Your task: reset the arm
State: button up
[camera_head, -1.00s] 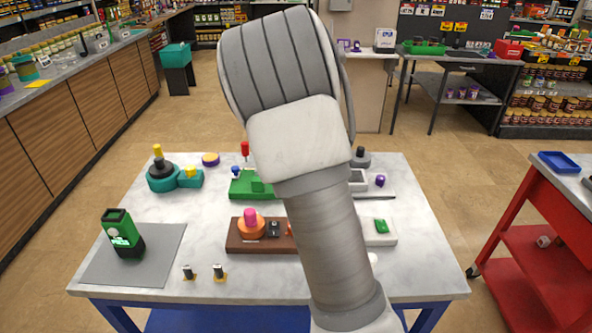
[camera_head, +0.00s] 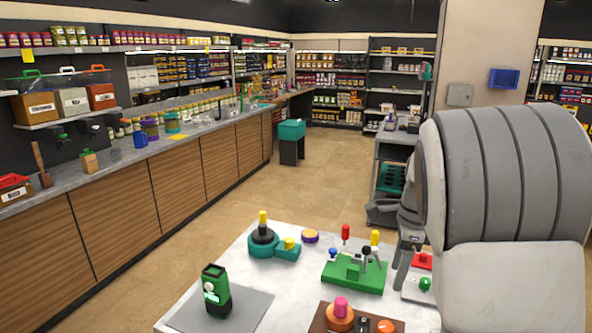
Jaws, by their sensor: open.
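My arm fills the right side of the head view as a large grey ribbed joint with a pale grey link below it. My gripper (camera_head: 386,243) shows partly at the left edge of this joint, as dark and light grey parts above the table's far right side. It is open with nothing visible in it. The rest of the gripper and wrist is hidden behind the arm.
The white table (camera_head: 240,255) below holds a green device (camera_head: 216,292) on a grey mat, a teal pump part (camera_head: 272,243), a purple-yellow puck (camera_head: 310,236), a green fixture (camera_head: 353,272) and a brown block (camera_head: 345,318). A wooden counter (camera_head: 125,190) runs along the left. Open floor lies between.

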jog(key=s+a+r+n+t, duration=0.1)
jog(key=s+a+r+n, duration=0.1)
jog(key=s+n, duration=0.5)
jog(key=s+a+r+n+t, duration=0.2)
jog(key=s+a+n, duration=0.2)
jog(key=s+n, duration=0.3)
jog(key=s+a+r+n+t, duration=0.1)
jog(key=s+a+r+n, duration=0.2)
jog(key=s+n, duration=0.4)
jog(key=shift+s+t+h, duration=0.3)
jog(key=shift+s+t, duration=0.1)
jog(key=shift+s, duration=0.75)
jog(key=shift+r, duration=0.15)
